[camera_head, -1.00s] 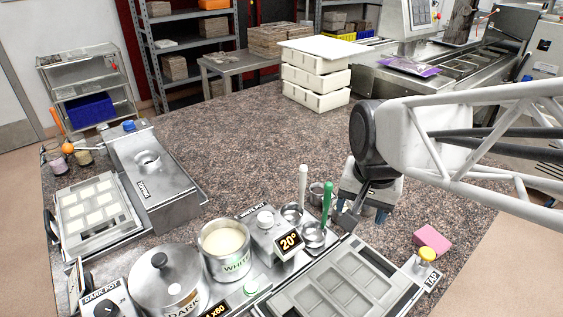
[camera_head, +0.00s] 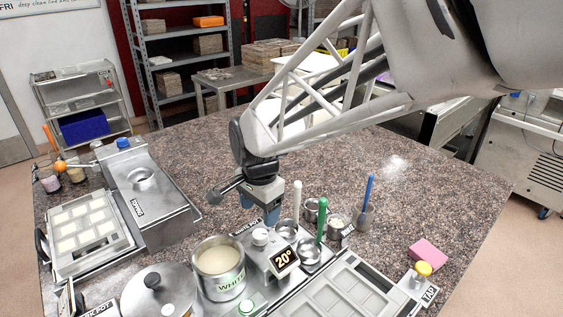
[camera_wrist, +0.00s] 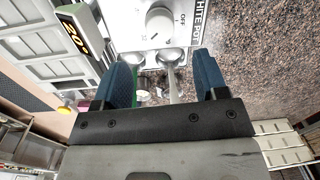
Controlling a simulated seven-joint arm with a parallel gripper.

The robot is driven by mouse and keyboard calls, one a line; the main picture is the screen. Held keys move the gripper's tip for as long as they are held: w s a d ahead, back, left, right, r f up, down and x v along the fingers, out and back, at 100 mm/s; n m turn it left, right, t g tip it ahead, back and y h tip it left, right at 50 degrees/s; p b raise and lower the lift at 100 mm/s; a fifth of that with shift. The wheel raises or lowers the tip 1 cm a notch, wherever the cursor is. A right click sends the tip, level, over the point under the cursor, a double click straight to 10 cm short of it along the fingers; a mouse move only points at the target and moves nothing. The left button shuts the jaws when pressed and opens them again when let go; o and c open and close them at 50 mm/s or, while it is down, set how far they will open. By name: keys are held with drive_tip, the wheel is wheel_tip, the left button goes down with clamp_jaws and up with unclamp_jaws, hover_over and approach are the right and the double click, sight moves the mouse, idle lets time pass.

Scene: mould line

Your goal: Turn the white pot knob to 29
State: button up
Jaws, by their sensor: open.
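The white pot knob (camera_head: 260,236) is a small round pale knob on a steel control box beside the white pot (camera_head: 219,283), which holds cream-coloured liquid. The display (camera_head: 284,260) on that box reads 20°. In the wrist view the knob (camera_wrist: 160,22) is at the top centre, near an OFF mark and a partly cut label. My gripper (camera_head: 258,212) is above and just behind the knob, pointing down. In the wrist view its blue fingers (camera_wrist: 164,72) are spread wide with nothing held between them. The knob lies beyond the fingertips, apart from them.
Ladles with a white handle (camera_head: 297,200) and a green handle (camera_head: 324,220) stand upright just right of the knob. A blue-handled tool (camera_head: 369,190) stands in a cup farther right. The counter's right side is mostly clear.

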sight(260, 232)
idle(0.3)
drive_tip(key=shift+w+a+f, duration=0.1)
drive_tip(key=shift+a+f, duration=0.05)
drive_tip(key=shift+f, duration=3.75)
drive_tip(key=shift+c, duration=0.4)
drive_tip(key=c, duration=0.8)
drive_tip(key=shift+c, duration=0.2)
drive_tip(key=shift+n, duration=0.4)
drive_tip(key=n, duration=0.6)
drive_tip(key=shift+w, duration=0.1)
drive_tip(key=n, duration=0.7)
drive_tip(key=shift+r+g, duration=0.1)
drive_tip(key=shift+g, duration=0.2)
